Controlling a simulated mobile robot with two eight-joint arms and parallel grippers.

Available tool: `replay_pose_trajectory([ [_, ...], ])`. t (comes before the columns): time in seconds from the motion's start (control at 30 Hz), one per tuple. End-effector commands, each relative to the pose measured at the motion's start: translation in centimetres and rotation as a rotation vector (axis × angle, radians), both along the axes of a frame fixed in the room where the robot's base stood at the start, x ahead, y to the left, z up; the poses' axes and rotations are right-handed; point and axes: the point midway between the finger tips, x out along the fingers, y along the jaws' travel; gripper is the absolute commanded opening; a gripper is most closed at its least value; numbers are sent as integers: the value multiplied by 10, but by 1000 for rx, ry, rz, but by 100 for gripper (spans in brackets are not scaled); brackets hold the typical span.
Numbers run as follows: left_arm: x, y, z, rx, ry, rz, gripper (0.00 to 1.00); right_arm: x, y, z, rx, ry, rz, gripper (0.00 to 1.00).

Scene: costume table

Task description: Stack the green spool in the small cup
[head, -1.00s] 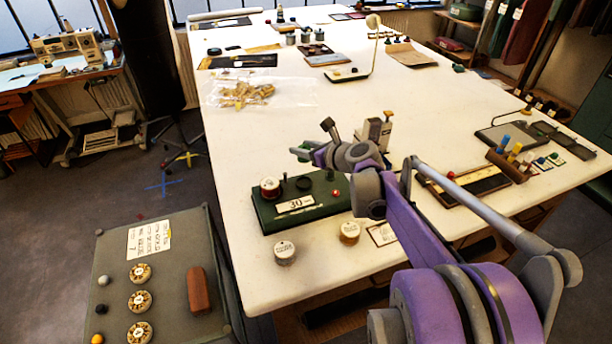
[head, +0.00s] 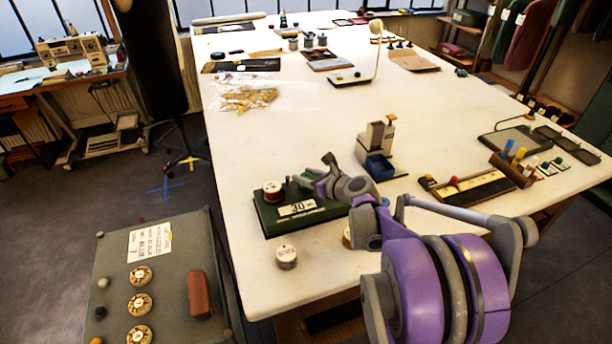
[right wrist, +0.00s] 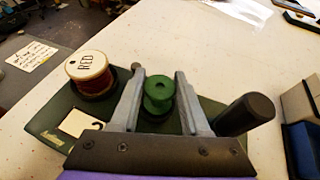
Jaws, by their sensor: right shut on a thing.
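The green spool (right wrist: 158,97) stands between the two grey fingers of my right gripper (right wrist: 160,82) in the right wrist view. The fingers are shut on it, low over the green board (head: 268,224). In the head view my right gripper (head: 312,182) reaches over the board from the right, and the arm hides the spool. Several small grey cup-like containers (head: 308,41) stand far back on the table; I cannot tell which is the small cup. My left gripper is not in view.
A red spool (head: 273,191) stands on the board's left end, close to my gripper. A labelled round tin (head: 286,257) stands in front. A blue-trayed device (head: 379,167) is to the right. The table's middle is mostly clear.

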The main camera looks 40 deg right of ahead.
Motion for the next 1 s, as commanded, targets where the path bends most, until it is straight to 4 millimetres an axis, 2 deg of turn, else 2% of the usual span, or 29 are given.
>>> replay_pose_trajectory([
  [0.13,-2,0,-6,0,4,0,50,0,0,-7,0,1,0,0],
  [0.17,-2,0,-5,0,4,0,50,0,0,-6,0,1,0,51],
  [0.2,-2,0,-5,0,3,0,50,0,0,-5,0,0,0,58],
  [0.5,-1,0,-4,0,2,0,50,0,0,-4,0,0,0,58],
  [0.63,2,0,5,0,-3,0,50,-1,0,6,0,-1,-1,58],
  [1.0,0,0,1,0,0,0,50,-74,-3,32,-1,1,-5,58],
])
